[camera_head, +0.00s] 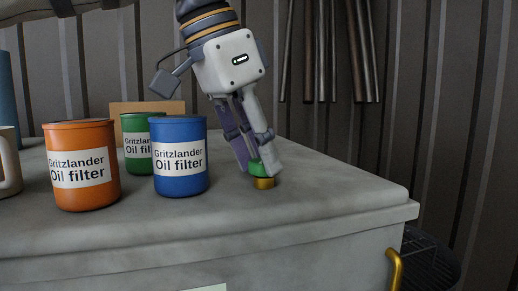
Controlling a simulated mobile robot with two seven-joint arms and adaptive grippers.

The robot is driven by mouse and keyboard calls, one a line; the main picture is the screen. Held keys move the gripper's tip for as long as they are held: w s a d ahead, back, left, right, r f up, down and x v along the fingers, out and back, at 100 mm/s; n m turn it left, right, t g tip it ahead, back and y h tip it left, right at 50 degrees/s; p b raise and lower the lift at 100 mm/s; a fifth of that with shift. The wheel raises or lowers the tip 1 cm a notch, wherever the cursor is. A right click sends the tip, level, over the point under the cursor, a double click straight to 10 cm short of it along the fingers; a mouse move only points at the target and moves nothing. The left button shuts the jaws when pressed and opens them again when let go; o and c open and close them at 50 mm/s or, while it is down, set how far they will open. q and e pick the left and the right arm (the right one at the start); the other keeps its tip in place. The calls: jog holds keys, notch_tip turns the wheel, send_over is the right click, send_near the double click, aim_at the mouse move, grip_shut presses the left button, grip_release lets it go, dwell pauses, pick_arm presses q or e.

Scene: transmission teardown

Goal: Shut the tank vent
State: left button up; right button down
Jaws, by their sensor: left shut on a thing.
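The tank vent shows as a small green cap (258,168) on a short brass-coloured base (264,183) on the grey top surface. My left gripper (256,166) reaches down from above with its fingers closed on the green cap. The fingers cover part of the cap, so I cannot tell how far it is turned. My right gripper is not in view.
An orange oil filter can (82,190), a blue one (181,181) and a green one (139,160) stand left of my gripper. A white mug (8,165) is at the left edge. The grey top (330,190) is clear to the right. Pipes (325,50) hang on the wall behind.

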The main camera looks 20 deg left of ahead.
pick_arm(q)
jog(key=m+g, duration=0.1)
jog(key=m, duration=0.1)
jog(key=m+g+h, duration=0.1)
jog(key=m, duration=0.2)
jog(key=shift+w+a+m, duration=0.1)
jog(key=shift+w+m, duration=0.1)
jog(key=shift+m, duration=0.1)
jog(key=m+g, duration=0.1)
jog(key=m, duration=0.2)
jog(key=m+g, duration=0.1)
jog(key=m, duration=0.1)
jog(key=shift+w+f+m, duration=0.1)
jog(key=shift+w+m, duration=0.1)
jog(key=shift+m, duration=0.2)
jog(key=o, duration=1.1)
jog(key=shift+o, duration=0.2)
